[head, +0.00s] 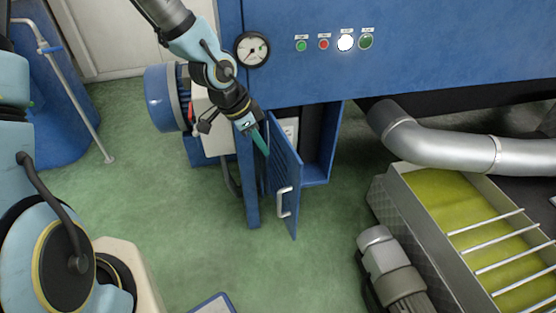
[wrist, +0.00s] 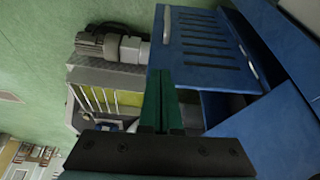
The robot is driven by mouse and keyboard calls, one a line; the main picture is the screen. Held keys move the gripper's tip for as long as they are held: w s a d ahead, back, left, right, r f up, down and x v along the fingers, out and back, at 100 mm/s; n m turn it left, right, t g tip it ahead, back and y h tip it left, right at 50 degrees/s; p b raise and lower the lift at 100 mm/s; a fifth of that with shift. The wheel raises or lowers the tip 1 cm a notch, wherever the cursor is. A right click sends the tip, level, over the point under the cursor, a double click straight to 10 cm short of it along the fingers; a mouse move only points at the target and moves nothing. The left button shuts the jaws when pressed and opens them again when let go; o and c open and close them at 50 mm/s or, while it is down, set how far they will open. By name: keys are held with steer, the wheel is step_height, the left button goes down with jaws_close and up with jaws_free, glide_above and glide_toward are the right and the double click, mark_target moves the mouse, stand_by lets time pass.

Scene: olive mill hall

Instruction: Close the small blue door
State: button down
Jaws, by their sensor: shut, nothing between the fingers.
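The small blue door (head: 285,170) stands open, swung out from the blue cabinet below the machine panel. It has a pale bar handle (head: 283,202) near its free edge, and slots in its face. My gripper (head: 262,148) is shut and empty, with green fingers beside the upper part of the door near the cabinet post. I cannot tell whether they touch it.
The cabinet opening (head: 318,150) is right of the door. A blue motor (head: 168,98) is at left. A metal trough (head: 420,230) with yellow-green contents, a grey motor (head: 390,265) and a large pipe (head: 440,140) are at right. Green floor (head: 170,210) is clear before the door.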

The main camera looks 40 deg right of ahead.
glide_toward(295, 172)
step_height(295, 172, down, 4)
steer(key=a, duration=0.3)
steer(key=shift+s+d+r+p, duration=0.1)
steer(key=shift+s+d+p, duration=0.05)
steer(key=shift+d, duration=0.9)
steer(key=shift+s+d+r+p, duration=0.1)
steer(key=shift+d+p, duration=0.05)
steer(key=shift+d, duration=0.95)
steer(key=shift+s+d+f, duration=0.1)
